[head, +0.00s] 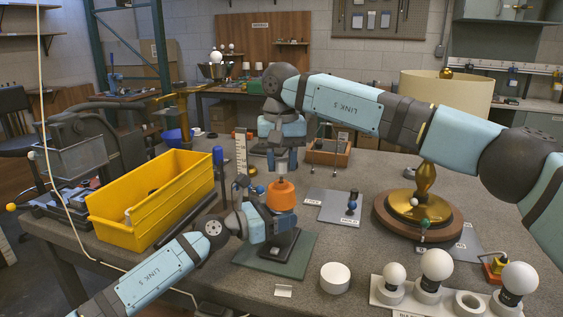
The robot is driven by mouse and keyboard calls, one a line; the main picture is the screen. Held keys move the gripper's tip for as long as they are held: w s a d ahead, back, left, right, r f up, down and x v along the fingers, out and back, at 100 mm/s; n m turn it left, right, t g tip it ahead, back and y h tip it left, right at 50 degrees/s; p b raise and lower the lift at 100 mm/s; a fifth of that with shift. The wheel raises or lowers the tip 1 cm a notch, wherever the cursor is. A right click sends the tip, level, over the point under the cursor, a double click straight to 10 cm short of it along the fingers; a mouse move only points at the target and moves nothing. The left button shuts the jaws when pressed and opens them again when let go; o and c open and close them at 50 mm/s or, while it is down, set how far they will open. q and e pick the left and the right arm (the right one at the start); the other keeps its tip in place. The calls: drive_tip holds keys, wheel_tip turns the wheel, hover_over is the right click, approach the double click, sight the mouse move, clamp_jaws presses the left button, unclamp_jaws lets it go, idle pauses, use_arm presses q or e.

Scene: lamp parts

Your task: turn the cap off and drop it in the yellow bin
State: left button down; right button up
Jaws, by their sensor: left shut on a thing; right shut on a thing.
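An orange round body (281,194) stands above a dark block (279,246) on a green mat (302,260) in the head view. My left gripper (266,212) comes in from the lower left and is shut on the orange body's side. My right gripper (283,160) points down from above and is shut on the small greyish cap (282,178) at the top of the body. The cap is mostly hidden by the fingers, and I cannot tell whether it is apart from the body. The yellow bin (125,235) stands at the left of the table.
A lamp with a brass stem (426,180) and cream shade (445,95) stands at the right. White bulbs (437,265) stand in a rack at the front right, near a white round piece (335,277). A blue-handled tool (218,157) stands between bin and body.

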sight(281, 159)
drive_tip(key=shift+r, duration=1.95)
use_arm(q)
drive_tip(key=shift+c, duration=1.3)
unclamp_jaws()
